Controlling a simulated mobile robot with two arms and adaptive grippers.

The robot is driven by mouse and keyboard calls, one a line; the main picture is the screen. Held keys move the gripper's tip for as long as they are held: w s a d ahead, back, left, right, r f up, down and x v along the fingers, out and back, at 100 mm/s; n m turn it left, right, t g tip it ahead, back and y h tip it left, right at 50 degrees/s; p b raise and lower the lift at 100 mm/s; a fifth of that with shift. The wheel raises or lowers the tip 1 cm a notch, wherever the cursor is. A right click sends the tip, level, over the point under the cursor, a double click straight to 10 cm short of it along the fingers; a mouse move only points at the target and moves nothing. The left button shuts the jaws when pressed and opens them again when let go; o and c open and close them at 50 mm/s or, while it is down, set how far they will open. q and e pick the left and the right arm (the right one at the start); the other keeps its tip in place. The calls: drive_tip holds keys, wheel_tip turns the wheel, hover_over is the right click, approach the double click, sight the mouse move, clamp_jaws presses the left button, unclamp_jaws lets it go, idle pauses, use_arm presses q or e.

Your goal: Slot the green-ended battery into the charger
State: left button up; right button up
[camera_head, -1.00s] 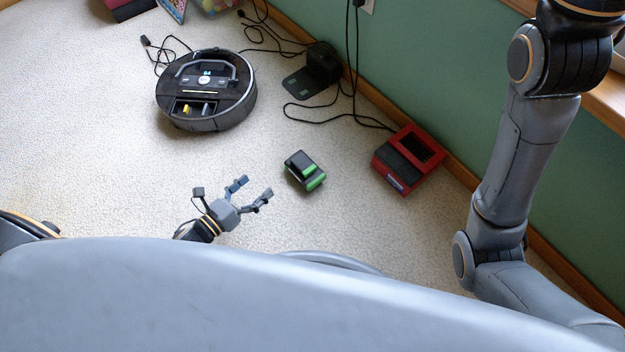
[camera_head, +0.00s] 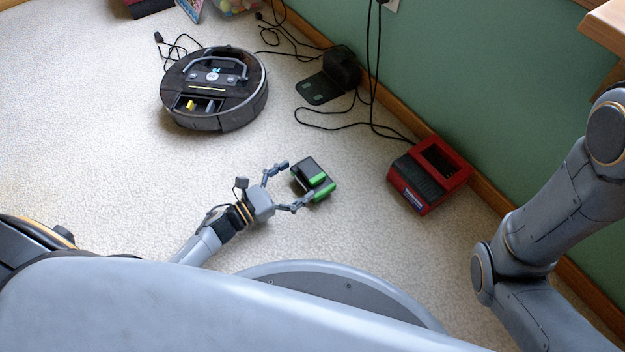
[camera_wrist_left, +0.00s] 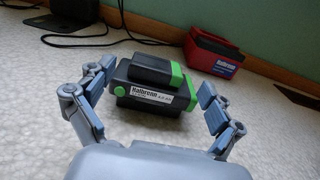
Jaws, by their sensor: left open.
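The black battery with green ends (camera_head: 312,178) lies on the carpet. In the left wrist view the battery (camera_wrist_left: 150,92) shows a white label and sits between my open fingers. My left gripper (camera_head: 289,186) is open and empty, its two fingertips just short of and around the battery's near side. The red charger (camera_head: 428,175) with a black front part and an open bay stands by the wall, right of the battery. The charger also shows in the left wrist view (camera_wrist_left: 212,57). My right arm shows at the right, but its gripper is out of view.
A round robot vacuum (camera_head: 214,88) stands at the upper left. A black dock (camera_head: 328,76) and loose black cables (camera_head: 360,127) lie along the green wall. The carpet between battery and charger is clear.

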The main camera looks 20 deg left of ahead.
sight(304, 174)
use_arm(q)
drive_tip(key=b+x, duration=0.3)
drive_tip(key=x, duration=0.1)
drive_tip(key=shift+w+f, duration=0.2)
drive_tip(key=shift+f, duration=0.1)
drive_tip(key=shift+w+d+r, duration=0.15)
drive_tip(key=shift+w+d, duration=0.05)
drive_tip(key=shift+w, duration=0.15)
drive_tip(key=c, duration=1.4)
drive_tip(key=shift+c, duration=1.3)
drive_tip(key=shift+r, duration=0.1)
